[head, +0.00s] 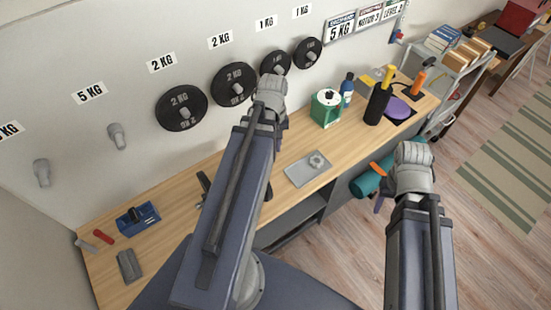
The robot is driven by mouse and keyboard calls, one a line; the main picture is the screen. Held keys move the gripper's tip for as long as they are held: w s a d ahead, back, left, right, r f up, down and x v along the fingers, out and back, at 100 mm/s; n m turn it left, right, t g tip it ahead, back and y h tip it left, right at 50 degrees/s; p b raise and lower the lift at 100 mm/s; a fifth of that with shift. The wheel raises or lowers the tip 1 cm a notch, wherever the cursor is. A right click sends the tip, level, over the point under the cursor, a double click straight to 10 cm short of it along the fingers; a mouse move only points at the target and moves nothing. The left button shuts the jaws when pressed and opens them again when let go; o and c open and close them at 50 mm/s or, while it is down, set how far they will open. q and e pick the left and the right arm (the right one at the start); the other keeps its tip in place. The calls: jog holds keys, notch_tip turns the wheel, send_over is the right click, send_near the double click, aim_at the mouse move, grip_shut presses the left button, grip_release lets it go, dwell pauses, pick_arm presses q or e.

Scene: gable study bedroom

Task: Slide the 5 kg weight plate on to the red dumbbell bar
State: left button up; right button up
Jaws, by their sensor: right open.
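No plate marked 5 kg can be made out. The peg (117,137) under the wall's "5 KG" label is bare, as is another peg (42,173) to its left. I cannot pick out a red dumbbell bar; a small red-handled item (103,236) lies at the bench's left end. My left gripper (281,118) is in front of the plate rack, mostly hidden by its own wrist; its jaws cannot be read. My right gripper (381,194) is open, off the bench's front edge, close to a teal roll (364,186). I cannot tell whether they touch.
Black 2 kg plates (181,108) (233,84) and smaller plates (307,53) hang on the wall. The wooden bench (230,165) holds a blue tool (138,217), a grey plate-like fixture (308,169), a green tin (325,107) and a black cylinder (378,103). A shelf cart (462,58) stands right.

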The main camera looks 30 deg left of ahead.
pick_arm(q)
jog(key=d+m, duration=0.2)
jog(key=d, duration=0.2)
jog(key=d+f+m, duration=0.1)
jog(key=d+m, duration=0.1)
jog(key=d, duration=0.3)
jog(key=w+d+m+b, duration=0.1)
jog(key=d+m, duration=0.1)
jog(key=d, duration=0.2)
jog(key=shift+w+d+f+m+y, duration=0.1)
jog(key=shift+d+f+m+y, duration=0.1)
jog(key=shift+m+y, duration=0.15)
grip_shut()
jog(key=s+d+m, duration=0.1)
jog(key=d+m, duration=0.2)
jog(key=d, duration=0.3)
jog(key=s+d+m+b, duration=0.1)
jog(key=d+m, duration=0.2)
jog(key=d, duration=0.2)
jog(key=shift+s+d+f+y, duration=0.3)
jog(key=shift+d+f+y, duration=0.1)
jog(key=shift+y, duration=0.05)
